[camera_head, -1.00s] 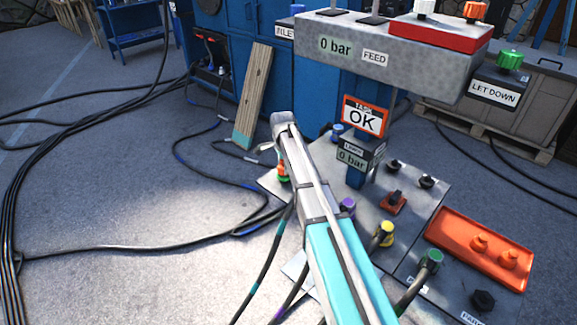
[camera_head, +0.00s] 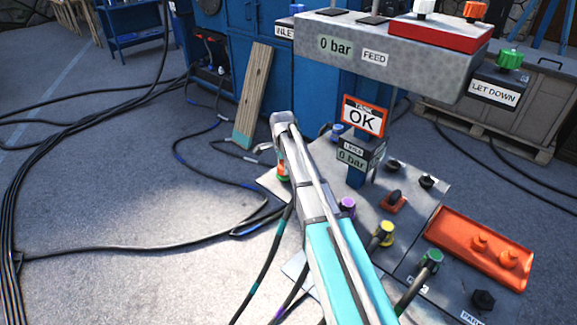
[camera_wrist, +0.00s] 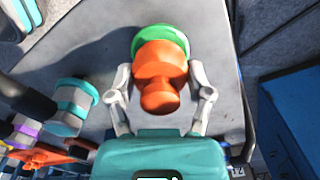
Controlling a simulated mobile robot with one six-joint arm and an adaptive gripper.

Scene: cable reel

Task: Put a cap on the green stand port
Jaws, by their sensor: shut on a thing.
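An orange cap (camera_wrist: 160,75) with a round knob is between the two fingers of my gripper (camera_wrist: 159,88) in the wrist view. My gripper is shut on it. The green stand port (camera_wrist: 168,36) shows as a green ring around the cap's far edge, and the cap covers its middle. In the head view the orange cap (camera_head: 282,168) and green port (camera_head: 283,178) show just left of my arm, at the panel's left edge. The two appear to touch; I cannot tell how far the cap is seated. My arm hides most of the gripper there.
An orange tray (camera_head: 452,233) with two more orange caps (camera_head: 480,242) lies on the panel's right. Purple (camera_head: 347,204), yellow (camera_head: 385,229) and another green (camera_head: 431,258) fitting stand nearer. A teal fitting (camera_wrist: 72,107) is left of my gripper. Hoses cross the floor.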

